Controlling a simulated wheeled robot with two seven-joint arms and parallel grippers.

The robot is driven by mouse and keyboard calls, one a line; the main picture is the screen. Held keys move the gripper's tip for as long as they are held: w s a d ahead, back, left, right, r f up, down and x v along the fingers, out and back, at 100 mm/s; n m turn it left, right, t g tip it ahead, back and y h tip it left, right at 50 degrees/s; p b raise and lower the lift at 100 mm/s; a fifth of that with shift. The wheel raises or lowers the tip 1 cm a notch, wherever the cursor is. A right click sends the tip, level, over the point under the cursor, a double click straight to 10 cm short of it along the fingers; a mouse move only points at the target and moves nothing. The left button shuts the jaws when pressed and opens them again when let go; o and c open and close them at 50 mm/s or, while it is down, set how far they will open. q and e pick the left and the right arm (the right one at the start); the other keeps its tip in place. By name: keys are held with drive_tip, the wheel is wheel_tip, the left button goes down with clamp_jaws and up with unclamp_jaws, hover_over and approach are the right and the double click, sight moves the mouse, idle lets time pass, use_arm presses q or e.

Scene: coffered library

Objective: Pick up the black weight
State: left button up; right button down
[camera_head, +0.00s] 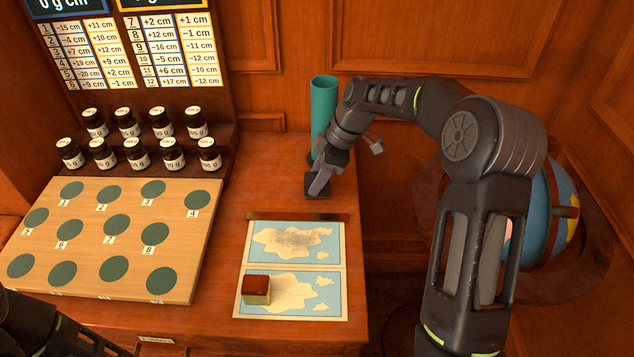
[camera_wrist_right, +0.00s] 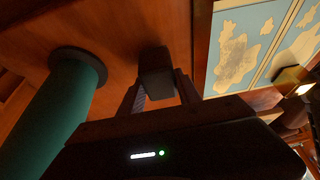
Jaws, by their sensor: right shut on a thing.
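The black weight (camera_head: 318,186) is a small dark block near the back right part of the desk, in front of a green cylinder. My right gripper (camera_head: 322,176) points down and is shut on it. In the right wrist view the dark block (camera_wrist_right: 155,72) sits between the tips of the two fingers (camera_wrist_right: 158,90). I cannot tell whether the weight touches the desk or hangs just above it. Only a dark part of my left arm shows at the lower left of the head view; its fingers are not seen.
The green cylinder (camera_head: 323,108) stands close behind my right gripper. A map sheet (camera_head: 335,258) bears a small red-topped box (camera_head: 257,289). A board with green discs (camera_head: 110,270) and several dark jars (camera_head: 172,157) are at left. A globe (camera_head: 540,215) stands at right.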

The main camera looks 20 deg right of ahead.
wheel_tip(320, 180, up, 9)
drive_tip(key=shift+f, duration=0.15)
idle(0.7)
